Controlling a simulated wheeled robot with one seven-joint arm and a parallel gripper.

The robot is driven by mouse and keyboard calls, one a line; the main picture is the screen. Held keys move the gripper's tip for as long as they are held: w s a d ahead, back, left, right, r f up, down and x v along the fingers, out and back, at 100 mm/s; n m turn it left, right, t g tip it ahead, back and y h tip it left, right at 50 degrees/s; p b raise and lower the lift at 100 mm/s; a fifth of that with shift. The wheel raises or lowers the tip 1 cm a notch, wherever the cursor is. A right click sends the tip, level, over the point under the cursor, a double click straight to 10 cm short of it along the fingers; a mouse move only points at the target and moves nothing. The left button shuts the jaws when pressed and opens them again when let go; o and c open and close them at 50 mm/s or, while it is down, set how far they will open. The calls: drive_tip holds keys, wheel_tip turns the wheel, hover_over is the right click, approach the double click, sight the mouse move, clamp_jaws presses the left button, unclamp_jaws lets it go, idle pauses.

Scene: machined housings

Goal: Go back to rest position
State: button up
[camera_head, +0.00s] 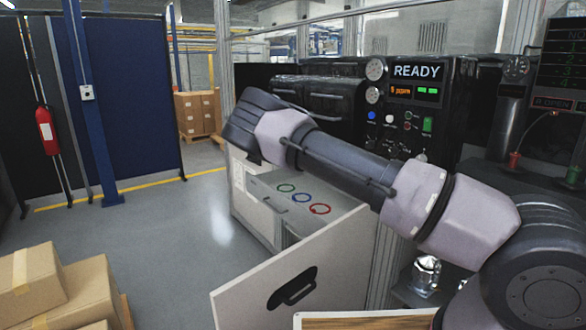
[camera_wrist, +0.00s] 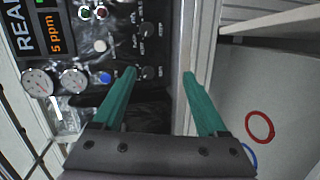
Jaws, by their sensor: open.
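My gripper (camera_wrist: 160,88) shows in the wrist view with two green fingers spread apart and nothing between them. It faces the dark front of a machine, beside the control panel (camera_wrist: 100,40). In the head view my arm reaches from the right across the middle, and my gripper is hidden behind its far end. The control panel also shows in the head view (camera_head: 412,110), with a lit "READY" sign, gauges, knobs and buttons.
A grey cabinet top (camera_head: 262,192) carries green, blue and red rings; the red ring (camera_wrist: 260,126) shows at right in the wrist view. A pale board with a handle slot (camera_head: 240,300) stands in front. Cardboard boxes (camera_head: 90,290) sit lower left.

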drive_tip(key=s+d+r+m+g+y, duration=0.3)
drive_tip(key=s+d+y, duration=0.1)
drive_tip(key=s+d, duration=0.25)
drive_tip(key=s+d+r+m+g+y, duration=0.2)
drive_tip(key=s+d+m+g+y, duration=0.15)
drive_tip(key=s+d, duration=0.3)
drive_tip(key=s+a+r+t+y, duration=0.1)
drive_tip(key=s+r+t+y, duration=0.1)
drive_tip(key=s+r, duration=0.4)
drive_tip(key=s+a+r+m+t+y, duration=0.1)
drive_tip(key=s+r, duration=0.5)
drive_tip(key=s, duration=0.9)
drive_tip(key=s+a+r+m+t+y, duration=0.1)
drive_tip(key=s+a+r+t+y, duration=0.2)
drive_tip(key=s, duration=0.8)
wheel_tip(320, 180, up, 4)
drive_tip(key=shift+a+f+y, duration=0.2)
drive_tip(key=shift+f+y, duration=0.05)
drive_tip(key=shift+y, duration=1)
